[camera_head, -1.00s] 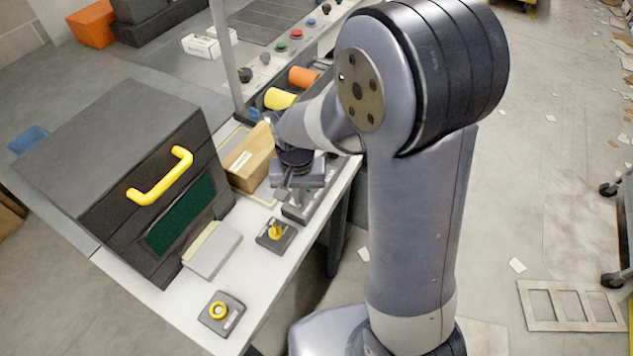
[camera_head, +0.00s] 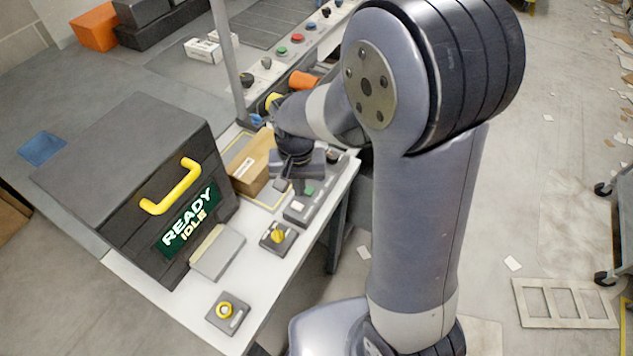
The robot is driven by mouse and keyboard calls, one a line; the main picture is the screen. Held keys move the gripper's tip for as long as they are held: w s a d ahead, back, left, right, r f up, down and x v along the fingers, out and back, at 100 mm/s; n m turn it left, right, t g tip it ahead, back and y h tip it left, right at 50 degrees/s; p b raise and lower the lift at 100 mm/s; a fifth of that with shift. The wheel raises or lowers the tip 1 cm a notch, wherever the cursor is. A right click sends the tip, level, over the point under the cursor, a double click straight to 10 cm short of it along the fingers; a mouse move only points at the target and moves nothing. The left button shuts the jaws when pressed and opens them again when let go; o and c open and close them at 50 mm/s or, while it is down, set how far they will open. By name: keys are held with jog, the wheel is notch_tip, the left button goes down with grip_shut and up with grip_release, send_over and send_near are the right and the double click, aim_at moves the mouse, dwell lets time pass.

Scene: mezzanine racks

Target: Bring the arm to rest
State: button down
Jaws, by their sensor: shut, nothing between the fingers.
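My gripper (camera_head: 284,186) is at the end of my arm, over the right part of the white table (camera_head: 262,285). Its fingers are small here and partly hidden by the gripper body; they look shut and empty. It is beside a brown cardboard box (camera_head: 250,172) and just above a grey button strip (camera_head: 312,203) with a green button. I cannot tell whether it touches either. A dark machine box (camera_head: 130,180) with a yellow handle (camera_head: 172,188) stands at the left. Its green screen (camera_head: 187,222) reads "READY IDLE".
A grey block with a yellow knob (camera_head: 278,238) and another with a yellow ring button (camera_head: 226,311) stand on the table. A grey angled plate (camera_head: 218,252) lies before the machine. Orange and yellow cups (camera_head: 304,80) are behind my wrist. A pallet frame (camera_head: 565,303) lies on the floor.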

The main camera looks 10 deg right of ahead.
aim_at(301, 207)
jog(key=shift+r, duration=0.55)
notch_tip(301, 207, down, 7)
jog(key=b, duration=0.5)
jog(key=shift+f, duration=0.1)
jog(key=shift+r, duration=0.25)
